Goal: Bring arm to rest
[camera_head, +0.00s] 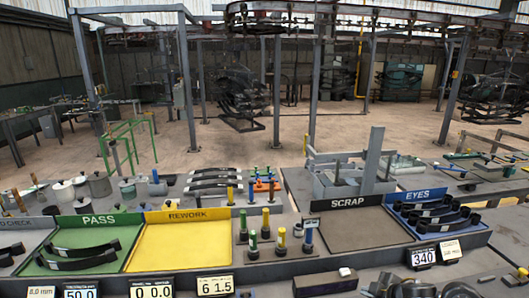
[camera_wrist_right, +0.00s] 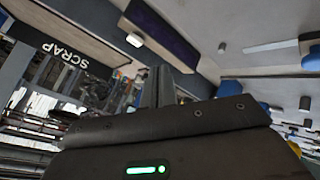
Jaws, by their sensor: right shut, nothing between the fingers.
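My right gripper shows in the right wrist view (camera_wrist_right: 160,76) as a dark body with a green light and narrow grey fingers together, with nothing between them. In the head view, dark rounded parts at the bottom right edge look like my right arm; its fingers cannot be made out there. The SCRAP tray (camera_head: 358,238) lies beyond these parts and is empty. Its sign appears inverted at the upper left of the wrist view. My left gripper is not in view.
The green PASS tray (camera_head: 55,267) holds black curved springs. The yellow REWORK tray (camera_head: 180,248) is empty. The blue EYES tray (camera_head: 470,196) holds several dark springs. Coloured pegs (camera_head: 266,223) stand between REWORK and SCRAP. Number displays (camera_head: 152,292) line the front edge.

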